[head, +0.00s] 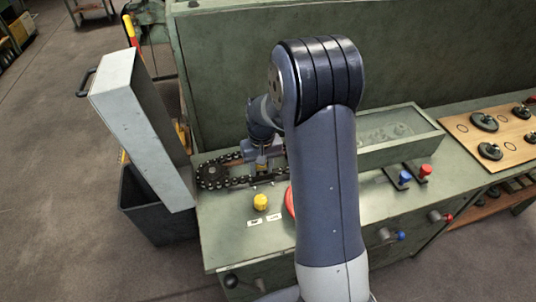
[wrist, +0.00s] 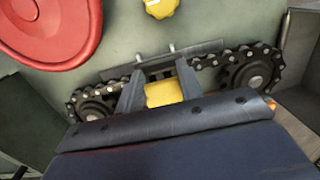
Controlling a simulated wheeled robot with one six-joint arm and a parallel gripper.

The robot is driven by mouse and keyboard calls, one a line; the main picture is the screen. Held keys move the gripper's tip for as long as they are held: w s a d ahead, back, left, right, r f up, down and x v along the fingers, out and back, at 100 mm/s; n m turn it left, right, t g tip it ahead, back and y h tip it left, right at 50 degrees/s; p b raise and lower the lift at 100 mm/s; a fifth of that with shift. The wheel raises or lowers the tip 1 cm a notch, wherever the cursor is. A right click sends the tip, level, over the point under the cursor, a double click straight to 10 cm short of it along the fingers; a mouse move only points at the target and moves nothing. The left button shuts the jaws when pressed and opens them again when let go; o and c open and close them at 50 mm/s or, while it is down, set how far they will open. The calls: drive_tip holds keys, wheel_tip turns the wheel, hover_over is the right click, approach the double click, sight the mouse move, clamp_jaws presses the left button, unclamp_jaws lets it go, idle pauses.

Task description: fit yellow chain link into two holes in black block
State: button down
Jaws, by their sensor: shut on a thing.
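The yellow chain link (wrist: 163,92) sits between the two fingers of my gripper (wrist: 160,88) in the wrist view; the gripper is shut on it. In the head view, my gripper (head: 264,163) is low over the bench at the chain, partly hidden by my arm. A black block (wrist: 160,64), seen as a dark bar, lies just beyond the fingertips. Two short silver pins show at its far side. The holes are not visible, and I cannot tell whether the link's pins are in them.
A black roller chain (wrist: 236,53) runs around sprockets on both sides of the gripper. A yellow knob (head: 260,201) and a red disc (wrist: 50,28) are close by. A grey upright panel (head: 140,125) stands left; a clear-topped case (head: 400,135) lies right.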

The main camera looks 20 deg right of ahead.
drive_tip(key=shift+w+d+r, duration=0.25)
drive_tip(key=shift+d+r, duration=0.05)
drive_tip(key=shift+r, duration=0.2)
drive_tip(key=shift+d+f, duration=0.1)
drive_tip(key=shift+d, duration=0.05)
drive_tip(key=shift+f+b, duration=1.4)
drive_tip(key=shift+f, duration=0.65)
drive_tip(key=shift+f+b, duration=1.05)
drive_tip(key=shift+f, duration=0.2)
idle(0.5)
drive_tip(key=c, duration=0.9)
unclamp_jaws()
drive_tip(key=shift+o, duration=0.8)
drive_tip(key=o, duration=0.5)
drive_tip(key=shift+c, duration=0.2)
